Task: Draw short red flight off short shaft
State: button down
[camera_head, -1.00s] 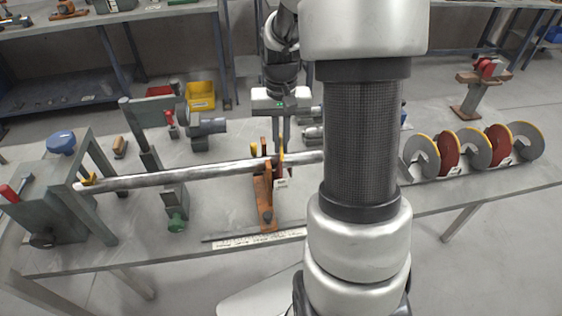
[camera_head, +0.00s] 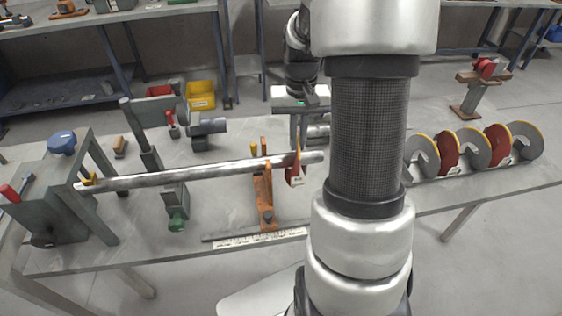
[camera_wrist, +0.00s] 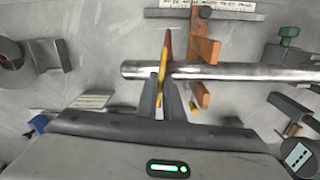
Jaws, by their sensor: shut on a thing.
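The shaft (camera_head: 180,178) is a long grey metal rod lying level across the bench. The red flight (camera_head: 294,174), with a yellow edge, is still around the shaft near its right end, just right of the orange stand (camera_head: 264,197). My gripper (camera_head: 298,143) reaches from behind and is shut on the flight's edge. In the wrist view, the fingers (camera_wrist: 163,92) pinch the flight (camera_wrist: 167,48) edge-on. A short bare length of shaft (camera_wrist: 140,70) shows between the flight and the free end. My arm hides part of the bench to the right.
A row of grey and red flights (camera_head: 472,150) stands at the right of the bench. A green-knobbed support (camera_head: 176,205) is under the shaft, left of the orange stand. A ruler strip (camera_head: 258,238) lies at the front. A grey fixture (camera_head: 60,205) stands at the left.

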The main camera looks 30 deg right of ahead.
jog(key=s+d+p, duration=0.1)
jog(key=s+d, duration=0.2)
jog(key=d, duration=0.9)
jog(key=shift+s, duration=0.25)
dwell(1.5)
